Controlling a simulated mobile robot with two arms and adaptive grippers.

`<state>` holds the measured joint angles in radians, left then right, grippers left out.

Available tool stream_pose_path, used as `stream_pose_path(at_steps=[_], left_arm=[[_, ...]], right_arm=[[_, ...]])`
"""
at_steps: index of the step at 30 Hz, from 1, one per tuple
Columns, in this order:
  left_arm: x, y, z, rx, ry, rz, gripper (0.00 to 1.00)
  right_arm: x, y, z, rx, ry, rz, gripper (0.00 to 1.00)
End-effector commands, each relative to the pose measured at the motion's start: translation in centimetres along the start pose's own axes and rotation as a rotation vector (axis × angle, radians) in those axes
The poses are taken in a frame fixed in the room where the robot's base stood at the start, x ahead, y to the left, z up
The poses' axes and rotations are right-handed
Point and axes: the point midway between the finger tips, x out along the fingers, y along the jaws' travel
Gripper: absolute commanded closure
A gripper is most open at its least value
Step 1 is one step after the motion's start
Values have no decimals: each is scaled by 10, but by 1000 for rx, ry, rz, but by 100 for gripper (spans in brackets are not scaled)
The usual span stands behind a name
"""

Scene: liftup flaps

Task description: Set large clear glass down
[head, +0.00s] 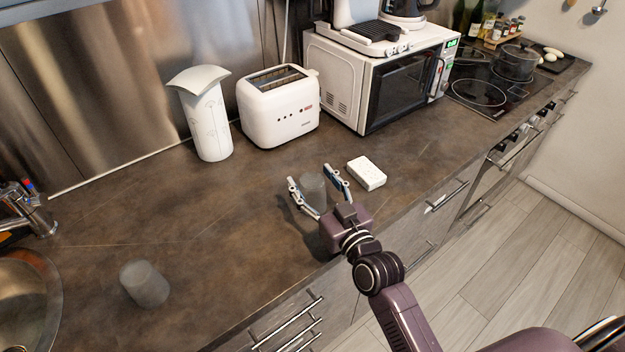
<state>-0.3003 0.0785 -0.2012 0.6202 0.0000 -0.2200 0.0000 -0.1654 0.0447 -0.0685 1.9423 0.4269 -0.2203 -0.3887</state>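A clear, greyish glass (313,188) is upright between the two fingers of my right gripper (311,183), over the dark countertop (215,215). The fingers are spread to about the glass's width, one on each side. I cannot tell whether both pads touch it, or whether its base, partly hidden by the gripper, rests on the counter. A second clear glass (145,284) stands apart on the counter at the lower left, near the sink. Which of the two glasses is larger is hard to judge. My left gripper is not in view.
A small white box (367,173) lies just right of my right gripper. The sink (25,300) is at the left. The counter between the glasses is clear.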

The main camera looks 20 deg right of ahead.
Motion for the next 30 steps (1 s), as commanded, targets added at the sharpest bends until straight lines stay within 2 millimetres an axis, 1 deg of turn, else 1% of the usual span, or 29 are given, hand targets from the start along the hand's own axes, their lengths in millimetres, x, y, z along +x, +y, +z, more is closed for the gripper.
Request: stream_pose_path(at_steps=[6, 9, 11, 14, 24, 27, 30], left_arm=[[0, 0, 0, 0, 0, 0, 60], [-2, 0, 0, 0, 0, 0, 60], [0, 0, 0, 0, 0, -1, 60], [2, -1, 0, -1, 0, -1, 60], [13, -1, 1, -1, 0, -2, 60], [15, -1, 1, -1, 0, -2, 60], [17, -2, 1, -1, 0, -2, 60]], right_arm=[[0, 0, 0, 0, 0, 0, 41], [0, 0, -4, 1, 0, 0, 41], [-5, 0, -1, 0, -2, 0, 41], [-18, 0, 0, 0, -2, 0, 41], [-82, 0, 1, -1, -3, -1, 41], [-97, 0, 0, -1, -3, -1, 41], [-108, 0, 0, -1, -2, 0, 41]])
